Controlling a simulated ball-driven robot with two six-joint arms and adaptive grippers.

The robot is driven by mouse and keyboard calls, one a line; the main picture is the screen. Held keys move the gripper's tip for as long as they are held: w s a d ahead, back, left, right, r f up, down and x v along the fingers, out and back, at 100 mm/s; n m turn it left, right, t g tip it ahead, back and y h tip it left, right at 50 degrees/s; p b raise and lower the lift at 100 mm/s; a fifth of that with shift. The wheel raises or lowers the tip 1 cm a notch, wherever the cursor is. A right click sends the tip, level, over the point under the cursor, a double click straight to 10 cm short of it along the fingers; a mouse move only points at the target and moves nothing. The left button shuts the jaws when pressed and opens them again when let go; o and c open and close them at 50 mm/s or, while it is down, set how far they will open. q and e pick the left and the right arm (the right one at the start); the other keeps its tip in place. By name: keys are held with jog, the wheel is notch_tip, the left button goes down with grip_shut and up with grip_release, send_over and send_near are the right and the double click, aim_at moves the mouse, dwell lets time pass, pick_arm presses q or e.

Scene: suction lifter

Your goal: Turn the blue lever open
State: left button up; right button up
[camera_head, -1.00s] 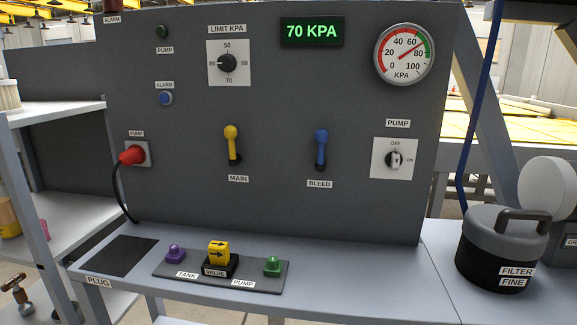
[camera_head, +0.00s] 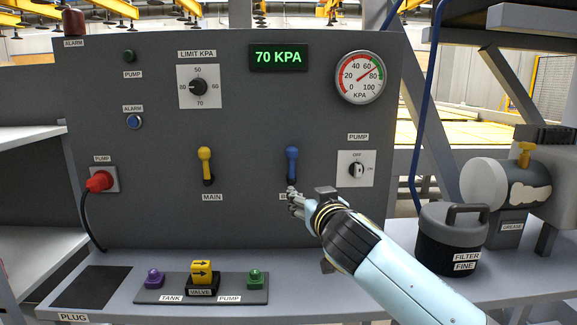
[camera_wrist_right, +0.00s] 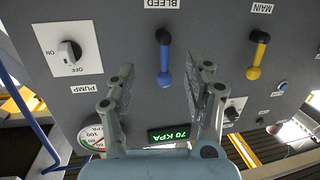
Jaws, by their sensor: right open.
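The blue lever (camera_head: 291,163) stands upright on the grey panel, its BLEED label partly hidden behind my right gripper (camera_head: 294,200). My right gripper is just below the lever in the head view, apart from it as far as I can tell. In the right wrist view, which shows the panel upside down, the blue lever (camera_wrist_right: 164,62) lies between the lines of the two spread fingers of the open gripper (camera_wrist_right: 165,85), with nothing held. My left gripper is not in view.
A yellow MAIN lever (camera_head: 206,165) is to the left of the blue one. A PUMP switch (camera_head: 356,170) is to the right. Below are a shelf with a yellow valve block (camera_head: 202,272) and a filter canister (camera_head: 452,235). A blue hose (camera_head: 422,110) hangs at the right.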

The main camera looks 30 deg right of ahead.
jog(key=t, duration=0.2)
send_near(292, 162)
jog(key=x, duration=1)
jog(key=shift+w+d+p, duration=0.2)
jog(key=shift+w+p, duration=0.1)
jog(key=shift+p, duration=0.1)
grip_shut()
jog(key=shift+w, duration=0.15)
